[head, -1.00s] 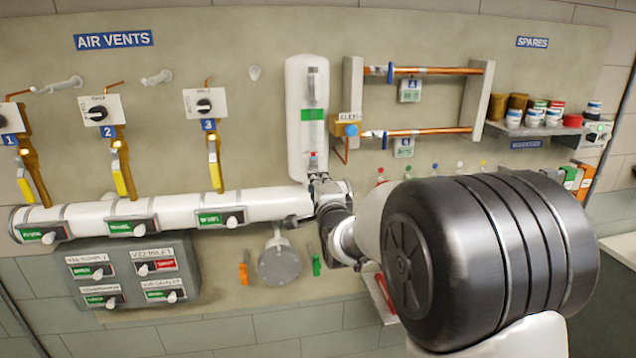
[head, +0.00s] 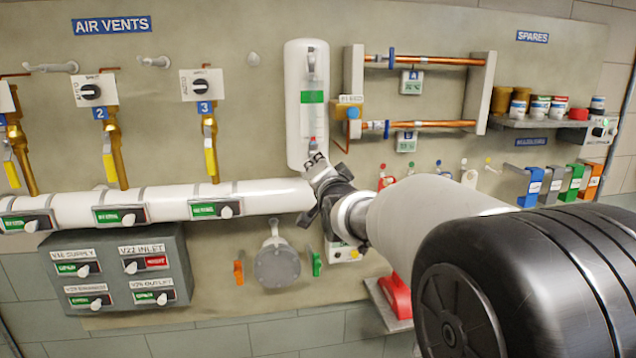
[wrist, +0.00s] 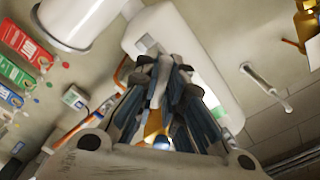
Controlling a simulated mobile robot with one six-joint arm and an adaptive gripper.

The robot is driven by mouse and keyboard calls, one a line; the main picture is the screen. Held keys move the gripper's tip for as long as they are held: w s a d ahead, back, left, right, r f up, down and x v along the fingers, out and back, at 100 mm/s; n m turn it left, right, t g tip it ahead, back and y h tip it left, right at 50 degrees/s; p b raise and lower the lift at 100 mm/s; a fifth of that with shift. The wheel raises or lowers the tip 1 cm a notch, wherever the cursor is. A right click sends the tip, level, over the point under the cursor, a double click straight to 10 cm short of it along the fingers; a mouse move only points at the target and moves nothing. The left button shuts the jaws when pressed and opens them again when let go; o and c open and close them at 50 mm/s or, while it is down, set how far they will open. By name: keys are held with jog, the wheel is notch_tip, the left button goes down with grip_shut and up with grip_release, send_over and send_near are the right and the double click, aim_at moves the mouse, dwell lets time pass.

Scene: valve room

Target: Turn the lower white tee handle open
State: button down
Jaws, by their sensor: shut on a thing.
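A tall white rounded panel (head: 292,110) hangs on the wall, with an upper tee handle (head: 312,62), a green label (head: 312,97) and a small red mark near its lower end. My gripper (head: 316,160) is at the panel's lower end, tilted, and covers the lower handle there in the head view. In the wrist view my gripper (wrist: 165,70) has its dark fingers drawn together around a pale, narrow piece (wrist: 158,82), which appears to be the lower white tee handle. The white panel also shows behind the fingers (wrist: 200,35). The handle's exact angle is hidden.
A thick white pipe (head: 165,202) ends just left of my gripper. Below are a grey round flange (head: 277,263) and orange (head: 238,272) and green (head: 316,264) handles. Copper pipes (head: 430,125) on brackets are to the right. A grey valve box (head: 115,268) is lower left.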

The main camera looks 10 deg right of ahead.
jog(key=n+b, duration=0.4)
jog(key=n, duration=0.1)
jog(key=shift+f+b, duration=0.1)
jog(key=shift+b, duration=0.3)
jog(key=n+b, duration=0.2)
jog(key=n, duration=0.3)
jog(key=shift+b, duration=0.35)
jog(key=shift+n, duration=0.3)
jog(key=c, duration=1.7)
grip_release()
jog(key=s, duration=1.2)
